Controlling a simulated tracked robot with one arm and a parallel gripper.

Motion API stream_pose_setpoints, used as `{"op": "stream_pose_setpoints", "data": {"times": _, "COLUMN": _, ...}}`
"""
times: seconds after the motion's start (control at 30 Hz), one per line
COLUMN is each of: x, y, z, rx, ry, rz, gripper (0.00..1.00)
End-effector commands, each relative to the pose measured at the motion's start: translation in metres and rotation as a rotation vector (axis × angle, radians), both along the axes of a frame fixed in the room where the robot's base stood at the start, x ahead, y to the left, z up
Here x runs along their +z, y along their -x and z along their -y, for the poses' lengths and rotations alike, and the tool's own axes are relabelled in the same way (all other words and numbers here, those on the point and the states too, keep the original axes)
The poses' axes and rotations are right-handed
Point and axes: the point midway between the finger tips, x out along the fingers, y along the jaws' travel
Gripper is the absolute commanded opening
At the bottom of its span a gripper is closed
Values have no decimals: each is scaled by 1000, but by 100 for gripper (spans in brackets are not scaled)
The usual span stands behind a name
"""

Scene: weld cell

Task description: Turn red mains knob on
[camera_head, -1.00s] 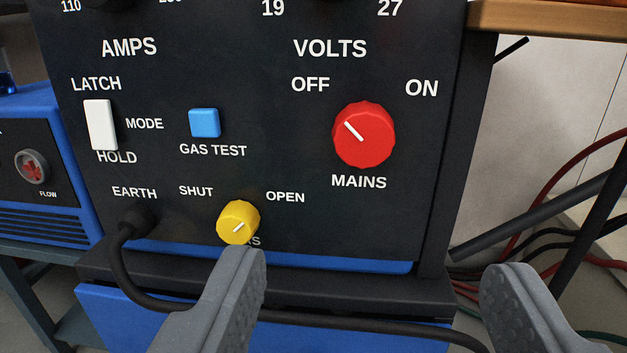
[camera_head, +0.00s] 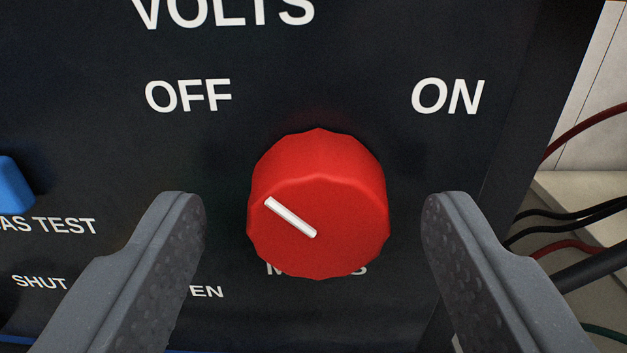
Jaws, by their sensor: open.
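The red mains knob (camera_head: 320,205) is on the black panel, near the middle of the view. Its white pointer line slants up and left, toward the OFF label (camera_head: 188,96). The ON label (camera_head: 448,97) is up and right of the knob. My gripper (camera_head: 314,205) is open, with one grey finger left of the knob and the other right of it. A gap shows on each side, and I see no contact. The knob covers part of the MAINS label below it.
The blue gas test button (camera_head: 12,186) is at the left edge. My left finger hides part of the SHUT and OPEN lettering. Red and black cables (camera_head: 565,225) run beyond the panel's right edge. The panel face around the knob is flat.

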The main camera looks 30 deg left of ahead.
Motion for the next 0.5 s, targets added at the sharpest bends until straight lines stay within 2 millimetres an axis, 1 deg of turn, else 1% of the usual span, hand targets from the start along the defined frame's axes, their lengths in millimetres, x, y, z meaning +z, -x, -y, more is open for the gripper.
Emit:
{"op": "stream_pose_setpoints", "data": {"times": 0.17, "x": 1, "y": -5, "z": -3, "rx": -1, "ry": -2, "rz": 1, "gripper": 60}}
{"op": "stream_pose_setpoints", "data": {"times": 0.4, "x": 1, "y": -5, "z": -3, "rx": -1, "ry": -1, "rz": 2, "gripper": 60}}
{"op": "stream_pose_setpoints", "data": {"times": 0.43, "x": 1, "y": -5, "z": -3, "rx": -1, "ry": -1, "rz": 2, "gripper": 54}}
{"op": "stream_pose_setpoints", "data": {"times": 0.47, "x": 1, "y": -5, "z": -3, "rx": -1, "ry": -1, "rz": 2, "gripper": 46}}
{"op": "stream_pose_setpoints", "data": {"times": 0.5, "x": 1, "y": -5, "z": -3, "rx": -1, "ry": -1, "rz": 2, "gripper": 35}}
